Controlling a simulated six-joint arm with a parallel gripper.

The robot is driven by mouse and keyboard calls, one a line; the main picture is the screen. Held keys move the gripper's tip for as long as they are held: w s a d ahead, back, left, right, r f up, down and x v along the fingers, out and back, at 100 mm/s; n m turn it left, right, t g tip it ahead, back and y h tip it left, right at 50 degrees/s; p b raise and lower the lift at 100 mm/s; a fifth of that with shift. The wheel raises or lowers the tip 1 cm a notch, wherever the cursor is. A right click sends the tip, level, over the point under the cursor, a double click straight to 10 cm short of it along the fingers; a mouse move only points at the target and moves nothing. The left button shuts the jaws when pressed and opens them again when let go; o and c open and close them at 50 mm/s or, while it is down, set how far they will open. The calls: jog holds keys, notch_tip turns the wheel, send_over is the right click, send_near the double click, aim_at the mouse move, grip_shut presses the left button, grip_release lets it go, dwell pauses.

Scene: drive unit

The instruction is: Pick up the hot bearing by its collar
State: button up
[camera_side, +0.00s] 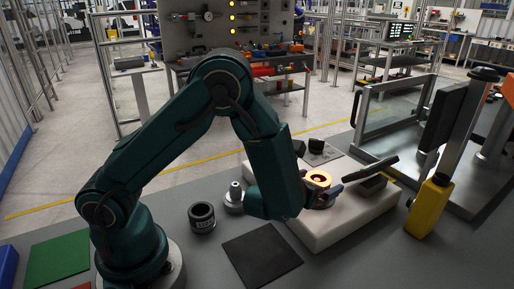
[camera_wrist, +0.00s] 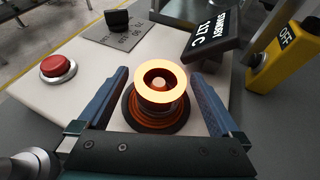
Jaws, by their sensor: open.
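The hot bearing (camera_wrist: 162,84) glows orange and cream, with a bright ring on top and a dark bore with a lit centre. It stands upright on a dark round base with orange bands (camera_wrist: 158,122) on the white block. It also shows in the side view (camera_side: 318,179), beside my gripper (camera_side: 325,194). In the wrist view my gripper (camera_wrist: 156,95) is open, one blue finger left of the bearing and one right, with gaps on both sides. The collar cannot be told apart clearly from the ring and the bands.
A yellow post (camera_side: 428,208) stands right. A black ring (camera_side: 202,217) and a dark mat (camera_side: 262,257) lie left.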

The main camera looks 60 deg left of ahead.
jog(key=shift+w, duration=0.15)
jog(key=c, duration=1.3)
grip_shut()
jog(key=shift+r, duration=0.1)
